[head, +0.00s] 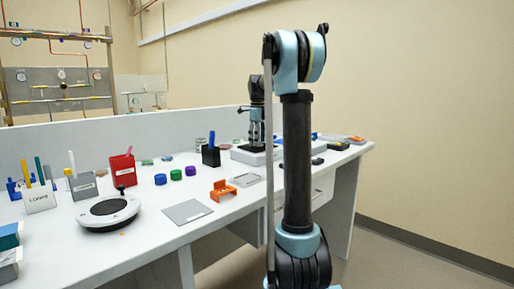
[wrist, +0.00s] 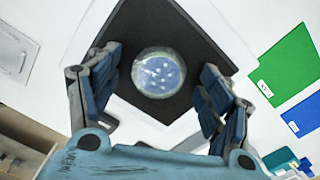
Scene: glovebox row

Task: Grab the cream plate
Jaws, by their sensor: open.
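In the wrist view, a round dish (wrist: 158,73) with a pale rim and a bluish, white-spotted middle lies on a black square surface (wrist: 168,25). It is the only plate-like thing between my fingers; I cannot make out a clear cream colour on it. My gripper (wrist: 160,61) is open, with one finger on each side of the dish and a visible gap to both. In the head view, my gripper (head: 256,117) points down over a white device (head: 252,157) with a dark top. The dish cannot be made out there.
The wrist view shows a green panel (wrist: 286,64) and a blue one (wrist: 303,114) at right. In the head view, a black pen cup (head: 211,157), an orange bracket (head: 222,190) and a grey sheet (head: 188,211) stand left of the device. Dark flat items (head: 340,146) lie right.

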